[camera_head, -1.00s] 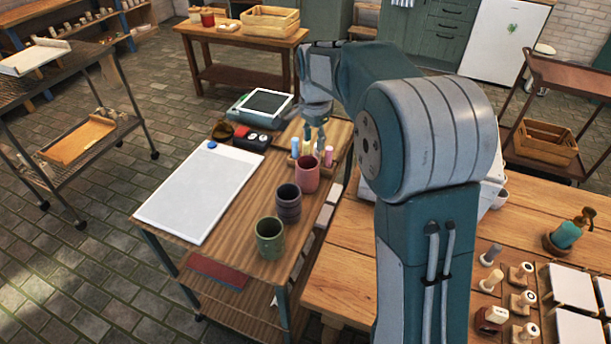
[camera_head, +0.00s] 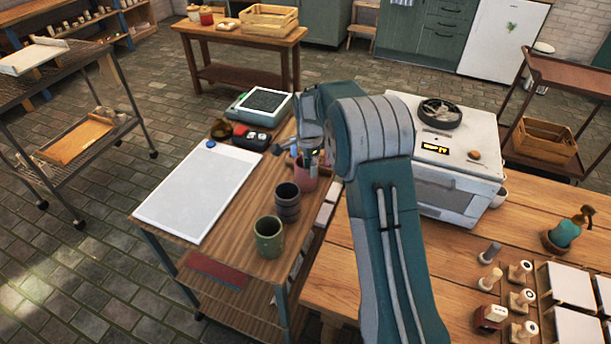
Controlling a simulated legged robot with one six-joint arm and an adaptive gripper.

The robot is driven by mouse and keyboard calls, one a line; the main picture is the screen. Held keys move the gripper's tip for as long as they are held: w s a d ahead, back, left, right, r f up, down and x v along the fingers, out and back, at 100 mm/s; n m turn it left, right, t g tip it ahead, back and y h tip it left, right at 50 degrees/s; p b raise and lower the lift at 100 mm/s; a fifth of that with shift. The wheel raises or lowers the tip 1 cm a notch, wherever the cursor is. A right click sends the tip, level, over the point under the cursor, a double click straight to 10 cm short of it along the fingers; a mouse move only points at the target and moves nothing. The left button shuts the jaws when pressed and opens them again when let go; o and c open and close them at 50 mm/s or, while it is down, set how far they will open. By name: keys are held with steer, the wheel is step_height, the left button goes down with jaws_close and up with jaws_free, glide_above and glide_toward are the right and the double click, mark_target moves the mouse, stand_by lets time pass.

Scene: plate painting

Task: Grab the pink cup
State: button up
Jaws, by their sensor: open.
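The pink cup (camera_head: 304,181) stands upright on the wooden cart top, behind a dark purple cup (camera_head: 287,203) and a green cup (camera_head: 269,238). My gripper (camera_head: 308,160) points down at the pink cup's rim. It is open, and its fingers overlap the cup's top in the picture. I cannot tell whether a finger is inside the cup or touching it. My arm hides the area to the right of the cup, and my gripper covers part of the small bottles behind it.
A white board (camera_head: 200,192) lies left of the cups. A scale (camera_head: 264,103) and a dark box with knobs (camera_head: 252,139) are behind. A white kiln-like box (camera_head: 452,165) stands on the right table. The nearby floor (camera_head: 80,270) is clear.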

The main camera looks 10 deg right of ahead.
mark_target(312, 182)
steer(key=f, duration=0.4)
steer(key=shift+s+d, duration=0.3)
jaws_close()
